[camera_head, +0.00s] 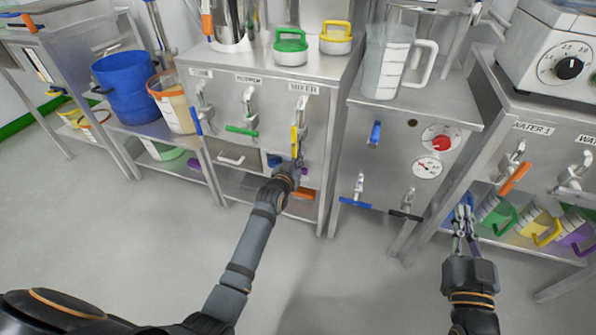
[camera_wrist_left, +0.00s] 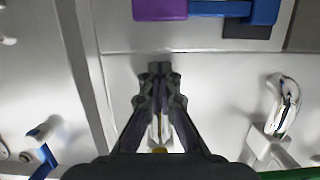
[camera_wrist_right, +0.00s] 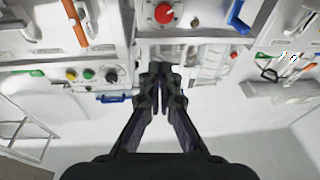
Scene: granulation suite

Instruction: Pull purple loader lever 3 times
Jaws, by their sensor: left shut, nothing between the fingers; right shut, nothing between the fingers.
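I see no thing that I can clearly identify as the purple loader lever. A small purple part (camera_head: 303,171) shows beside my left gripper in the head view. A purple block-like part (camera_wrist_left: 160,8) lies at the top edge of the left wrist view, apart from the fingers. My left gripper (camera_head: 297,160) is shut and empty, just below the yellow tap lever (camera_head: 294,138) on the middle cabinet. It also shows shut in the left wrist view (camera_wrist_left: 160,70). My right gripper (camera_head: 464,212) is shut and empty at the right, near the jugs on the low shelf.
A green lever (camera_head: 242,131) and an orange part (camera_head: 303,195) are near the left arm. Blue levers (camera_head: 375,133) and a red knob (camera_head: 440,143) are on the cabinet to the right. A jug with a purple handle (camera_head: 579,238) stands at the far right. The floor in front is clear.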

